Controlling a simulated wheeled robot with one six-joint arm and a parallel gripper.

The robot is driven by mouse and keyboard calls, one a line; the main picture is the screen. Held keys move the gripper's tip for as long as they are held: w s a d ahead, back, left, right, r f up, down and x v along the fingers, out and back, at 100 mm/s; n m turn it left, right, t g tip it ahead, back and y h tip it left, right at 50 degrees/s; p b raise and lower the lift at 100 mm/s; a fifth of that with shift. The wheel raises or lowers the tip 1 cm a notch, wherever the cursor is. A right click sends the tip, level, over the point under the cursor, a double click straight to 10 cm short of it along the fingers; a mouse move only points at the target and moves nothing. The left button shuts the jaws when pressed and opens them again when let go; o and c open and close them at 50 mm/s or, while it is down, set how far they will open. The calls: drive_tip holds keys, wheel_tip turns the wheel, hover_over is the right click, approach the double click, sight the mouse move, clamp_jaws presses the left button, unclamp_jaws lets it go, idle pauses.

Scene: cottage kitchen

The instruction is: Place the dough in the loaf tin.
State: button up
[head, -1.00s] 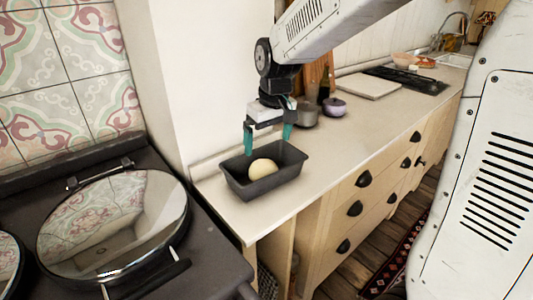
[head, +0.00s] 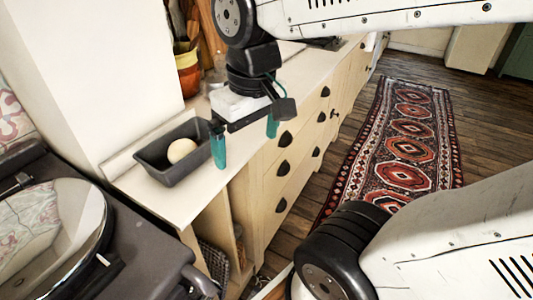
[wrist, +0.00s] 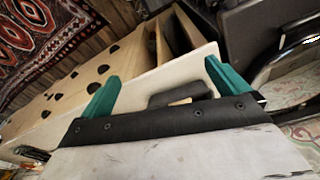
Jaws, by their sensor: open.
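The pale, round dough (head: 181,150) lies inside the dark loaf tin (head: 160,173), which stands upright on the counter near its left end. In the wrist view the tin (wrist: 176,96) shows partly beyond my gripper's body, with a small pale bit of the dough (wrist: 181,102) in it. My gripper (head: 245,147) has teal fingers spread wide with nothing between them. In the head view it is to the right of the tin, near the counter's front edge, apart from the dough. The fingers also show open in the wrist view (wrist: 165,78).
The pale counter (head: 190,207) has drawers below its front edge. A dark stove with a round, shiny lid (head: 55,240) is at the left. An orange pot (head: 187,75) stands behind my arm. A patterned red rug (head: 405,145) lies on the wooden floor.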

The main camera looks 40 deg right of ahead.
drive_tip(key=shift+m, duration=0.3)
drive_tip(key=s, duration=0.2)
drive_tip(key=s+f, duration=0.1)
drive_tip(key=s, duration=0.1)
drive_tip(key=shift+s+d+f, duration=0.1)
drive_tip(key=shift+s+d, duration=0.05)
drive_tip(key=shift+s, duration=0.15)
